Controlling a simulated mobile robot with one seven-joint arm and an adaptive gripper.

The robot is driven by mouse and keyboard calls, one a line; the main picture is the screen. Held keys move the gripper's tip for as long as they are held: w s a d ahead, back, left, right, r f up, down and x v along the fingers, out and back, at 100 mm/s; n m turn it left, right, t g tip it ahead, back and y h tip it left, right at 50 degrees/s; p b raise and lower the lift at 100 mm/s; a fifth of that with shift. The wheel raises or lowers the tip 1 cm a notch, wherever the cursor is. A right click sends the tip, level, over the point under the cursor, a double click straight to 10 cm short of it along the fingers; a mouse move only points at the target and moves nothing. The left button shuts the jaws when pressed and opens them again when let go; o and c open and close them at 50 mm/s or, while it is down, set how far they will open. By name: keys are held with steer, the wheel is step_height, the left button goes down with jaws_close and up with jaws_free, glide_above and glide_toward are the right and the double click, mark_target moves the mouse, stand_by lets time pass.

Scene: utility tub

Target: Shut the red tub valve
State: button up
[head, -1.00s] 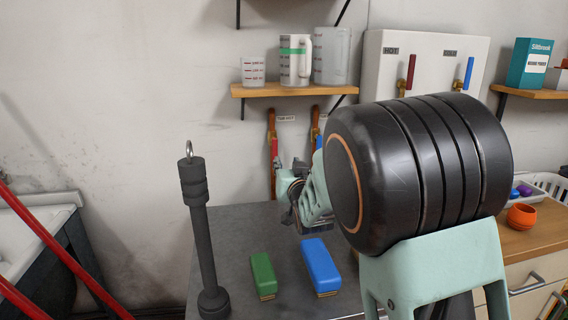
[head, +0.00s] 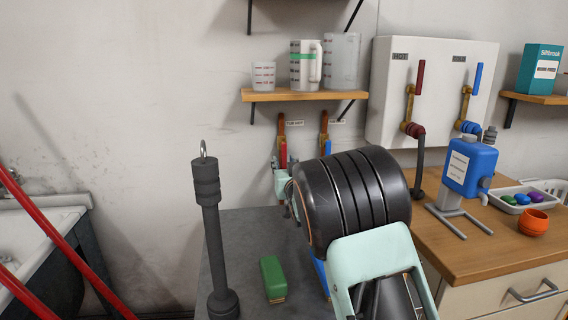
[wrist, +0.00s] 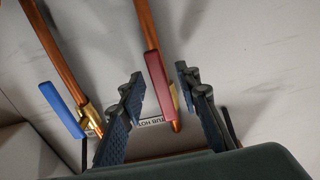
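The red tub valve's lever (wrist: 156,78) lies along its copper pipe in the wrist view, between my gripper's two fingers. My gripper (wrist: 161,86) is open around the lever, with a gap on the left; the right finger is close to it. I cannot tell whether it touches. In the head view the red lever (head: 283,154) shows on the left pipe under the "TUB HOT" label (head: 295,123). My gripper is mostly hidden there behind my arm. The blue lever (wrist: 62,108) is on the other pipe, left of my fingers in the wrist view.
A shelf (head: 300,95) with measuring jugs is above the tub valves. A wall box (head: 433,95) with red and blue levers is to the right. A dark post (head: 211,240) and a green block (head: 272,278) stand on the grey bench (head: 245,225).

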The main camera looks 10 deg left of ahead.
steer(key=shift+w+a, duration=0.15)
steer(key=shift+w, duration=0.45)
jaws_close()
